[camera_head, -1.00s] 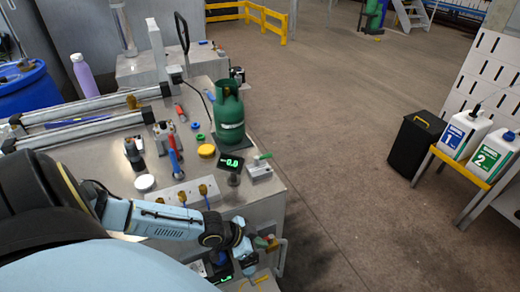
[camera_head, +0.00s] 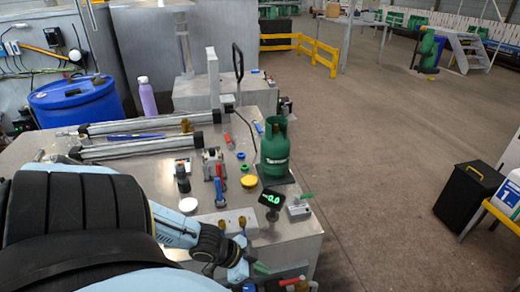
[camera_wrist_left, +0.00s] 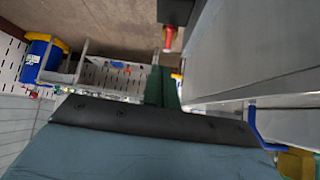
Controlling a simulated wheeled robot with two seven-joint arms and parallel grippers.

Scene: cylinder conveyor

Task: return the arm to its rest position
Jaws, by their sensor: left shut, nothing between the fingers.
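My left arm comes in from the left in the head view, low along the front of the metal workbench (camera_head: 290,240). My left gripper (camera_head: 255,274) is shut and empty near the bench's front edge, with small coloured fittings close by. Its fingertips are small and partly hidden there. A green gas cylinder (camera_head: 275,152) stands upright on a dark plate on the bench, apart from the gripper. My right gripper is not in view.
A digital display (camera_head: 271,198), a yellow disc (camera_head: 249,181), a white disc (camera_head: 188,204) and a conveyor (camera_head: 140,146) are on the bench. A blue drum (camera_head: 78,103) stands behind. The floor right of the bench is open up to a black bin (camera_head: 468,195).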

